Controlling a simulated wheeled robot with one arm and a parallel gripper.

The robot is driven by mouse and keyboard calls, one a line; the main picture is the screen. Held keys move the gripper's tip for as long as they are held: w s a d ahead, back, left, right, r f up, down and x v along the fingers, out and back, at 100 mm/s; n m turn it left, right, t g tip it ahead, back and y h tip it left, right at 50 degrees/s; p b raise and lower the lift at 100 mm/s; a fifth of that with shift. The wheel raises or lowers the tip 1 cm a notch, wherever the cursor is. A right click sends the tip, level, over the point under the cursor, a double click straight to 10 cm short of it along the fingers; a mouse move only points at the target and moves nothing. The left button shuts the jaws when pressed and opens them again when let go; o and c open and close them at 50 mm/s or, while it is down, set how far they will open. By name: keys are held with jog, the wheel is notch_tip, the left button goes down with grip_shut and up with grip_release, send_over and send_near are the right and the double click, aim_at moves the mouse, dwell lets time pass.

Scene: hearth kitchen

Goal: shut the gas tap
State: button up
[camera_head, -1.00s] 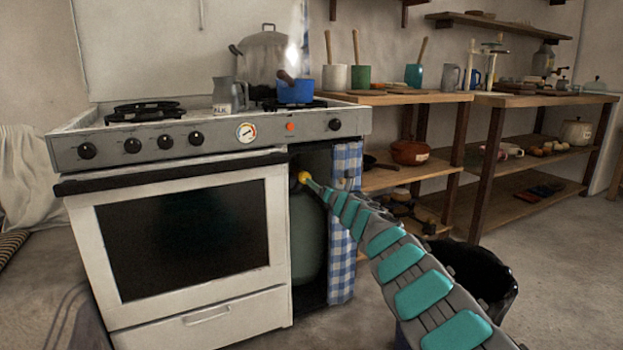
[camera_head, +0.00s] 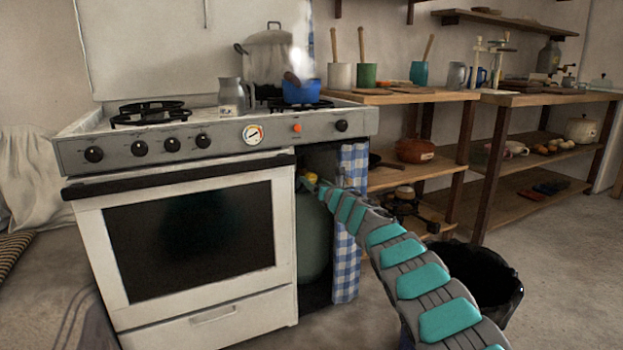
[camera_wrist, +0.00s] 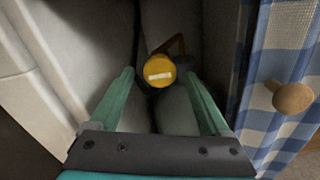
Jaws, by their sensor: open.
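The gas tap (camera_wrist: 158,71) is a round yellow knob with a pale horizontal bar on its face. It sits on top of the grey-green gas bottle (camera_head: 313,237) in the recess right of the oven. The tap also shows small in the head view (camera_head: 311,178), partly hidden by my gripper. My gripper (camera_wrist: 159,76) is open, with one teal finger on each side of the tap in the wrist view. I cannot tell whether the fingers touch it or how far in front it lies. The bottle also shows below the tap in the wrist view (camera_wrist: 177,108).
The oven (camera_head: 187,240) borders the recess on the left. A blue checked curtain (camera_head: 349,222) with a round wooden knob (camera_wrist: 293,97) hangs on the right. A blue pot (camera_head: 301,92) steams on the stove top. A black bucket (camera_head: 480,275) stands near my arm.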

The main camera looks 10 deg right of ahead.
jog(key=shift+w+a+r+p, duration=0.15)
jog(key=shift+w+a+p, duration=0.1)
jog(key=shift+w, duration=0.15)
jog(key=shift+w+a+r+p, duration=0.1)
jog(key=shift+w+a+p, duration=0.1)
jog(key=shift+w, duration=0.2)
jog(key=shift+w+f, duration=0.25)
jog(key=shift+w, duration=0.2)
grip_shut()
